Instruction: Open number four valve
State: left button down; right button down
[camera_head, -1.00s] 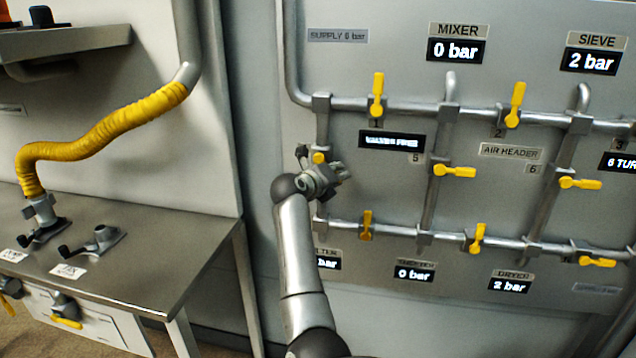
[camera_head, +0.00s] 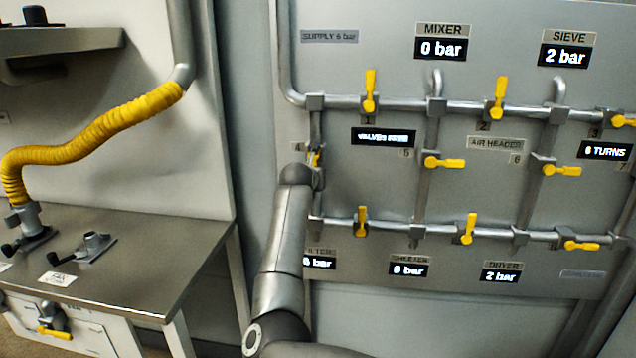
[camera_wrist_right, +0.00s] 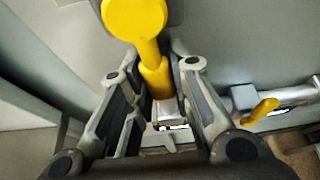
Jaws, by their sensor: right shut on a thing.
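The number four valve is at the left end of the pipe panel, beside the label 4. In the head view only a bit of its yellow handle (camera_head: 314,158) shows above my wrist. In the right wrist view the yellow handle (camera_wrist_right: 155,78) runs down between the fingers of my right gripper (camera_wrist_right: 157,98), which is shut on it. My right arm hides the gripper's fingers in the head view. My left gripper is in neither view.
The panel (camera_head: 370,65) carries several other yellow-handled valves, including the valve 1 handle (camera_head: 370,88) and the valve 5 handle (camera_head: 445,162). A display (camera_head: 384,138) appears to read VALVES FREE. A steel table (camera_head: 150,250) with a yellow hose (camera_head: 95,130) stands left.

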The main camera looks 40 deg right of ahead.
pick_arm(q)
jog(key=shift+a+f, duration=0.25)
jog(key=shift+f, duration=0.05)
pick_arm(e)
jog(key=shift+w+a, duration=0.15)
jog(key=c, duration=1.3)
grip_release()
jog(key=v, duration=0.7)
jog(key=shift+a, duration=0.2)
